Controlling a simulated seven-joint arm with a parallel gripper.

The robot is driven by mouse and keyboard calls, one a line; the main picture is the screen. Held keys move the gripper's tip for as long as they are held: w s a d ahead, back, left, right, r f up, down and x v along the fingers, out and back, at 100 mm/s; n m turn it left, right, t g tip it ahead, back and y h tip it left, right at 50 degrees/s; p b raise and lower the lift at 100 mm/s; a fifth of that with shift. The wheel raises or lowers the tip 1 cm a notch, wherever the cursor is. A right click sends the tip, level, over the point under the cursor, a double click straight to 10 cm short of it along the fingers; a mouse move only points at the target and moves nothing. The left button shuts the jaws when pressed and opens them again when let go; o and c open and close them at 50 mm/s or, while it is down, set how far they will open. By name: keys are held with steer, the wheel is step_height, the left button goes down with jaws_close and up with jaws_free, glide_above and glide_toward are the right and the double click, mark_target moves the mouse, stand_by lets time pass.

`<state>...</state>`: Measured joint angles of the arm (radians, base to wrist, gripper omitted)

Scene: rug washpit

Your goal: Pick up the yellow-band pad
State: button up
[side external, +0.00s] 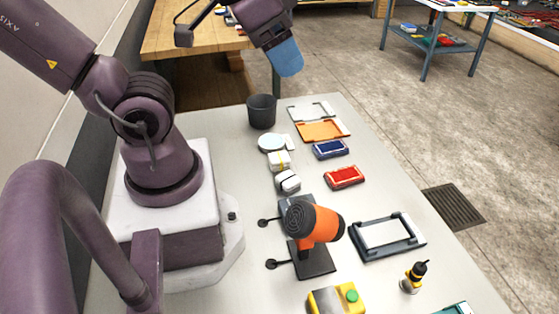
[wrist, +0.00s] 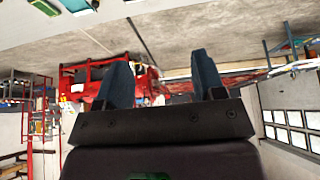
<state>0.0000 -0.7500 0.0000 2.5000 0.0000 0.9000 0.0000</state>
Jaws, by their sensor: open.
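The yellow-band pad (side external: 279,162) is a small white block with a yellow band, lying on the grey table. A similar white pad with a dark band (side external: 288,181) lies just in front of it. My gripper (side external: 286,68) is raised high above the far end of the table, well apart from the pad. In the wrist view my gripper (wrist: 161,82) shows two blue fingers spread apart with nothing between them. The pad is not seen in the wrist view, which looks out across the room.
An orange-black tool (side external: 318,223) stands in front.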

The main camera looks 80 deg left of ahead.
steer(key=o, duration=0.4)
